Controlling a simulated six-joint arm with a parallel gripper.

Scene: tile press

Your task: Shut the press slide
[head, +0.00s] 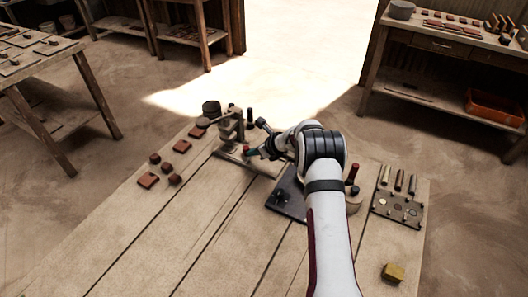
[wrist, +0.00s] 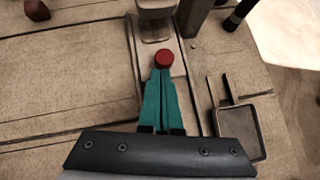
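The tile press (head: 232,128) stands at the far edge of the bench, and its metal body (wrist: 157,28) shows at the top of the wrist view. A red knob (wrist: 164,58) sits on the press's slide track (wrist: 196,95), in front of the press body. The knob also shows in the head view (head: 246,149). My gripper (wrist: 164,72) has teal fingers lying together with only a thin line between them. Their tips are right at the near side of the knob, not around it. I cannot tell whether they touch it.
A dark framed tool (wrist: 240,130) lies right of the track. Brown tiles (head: 148,180) lie left of the press. A dark plate (head: 287,196), a board with cylinders (head: 398,208) and a yellow block (head: 394,272) are on the right. The front-left bench is clear.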

